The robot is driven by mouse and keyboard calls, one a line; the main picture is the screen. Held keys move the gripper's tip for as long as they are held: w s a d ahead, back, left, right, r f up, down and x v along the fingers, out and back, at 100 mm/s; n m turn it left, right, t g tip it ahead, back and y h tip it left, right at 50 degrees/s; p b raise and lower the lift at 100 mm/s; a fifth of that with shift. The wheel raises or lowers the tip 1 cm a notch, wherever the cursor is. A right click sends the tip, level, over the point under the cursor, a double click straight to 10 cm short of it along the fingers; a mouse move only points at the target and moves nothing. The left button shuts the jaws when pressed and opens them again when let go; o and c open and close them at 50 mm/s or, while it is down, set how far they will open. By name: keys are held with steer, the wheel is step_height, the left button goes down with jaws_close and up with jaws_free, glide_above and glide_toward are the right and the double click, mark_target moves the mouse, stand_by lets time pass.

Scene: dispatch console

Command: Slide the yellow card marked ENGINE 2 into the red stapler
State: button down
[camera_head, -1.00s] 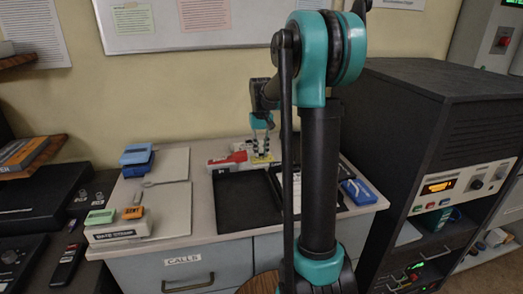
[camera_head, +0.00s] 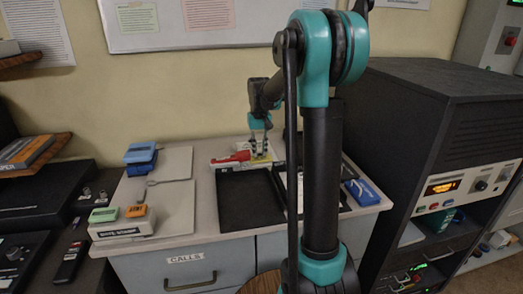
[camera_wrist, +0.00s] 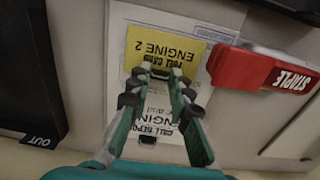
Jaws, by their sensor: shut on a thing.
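The yellow card (camera_wrist: 165,48) marked ENGINE 2 appears upside down in the wrist view, over a white printed sheet (camera_wrist: 150,112). My gripper (camera_wrist: 158,75) is shut on the card's near edge; the fingertips cover part of its print. The red stapler (camera_wrist: 262,68), labelled STAPLE, lies just right of the card, its narrow left end close to the card's right edge. I cannot tell whether they touch. In the head view, my gripper (camera_head: 260,150) is at the desk's back, right of the stapler (camera_head: 232,158), and the card (camera_head: 262,157) shows only partly.
Blue items (camera_head: 140,155) and a stamp block (camera_head: 122,228) stand at left; a blue item (camera_head: 362,192) lies at right. My arm hides part of the desk. A black cabinet (camera_head: 440,110) stands right.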

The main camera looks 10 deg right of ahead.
steer(key=shift+a+f, duration=0.1)
steer(key=shift+a, duration=1.8)
stand_by(1.3)
steer(key=c, duration=0.7)
jaws_free()
steer(key=shift+c, duration=0.2)
steer(key=shift+r, duration=3.5)
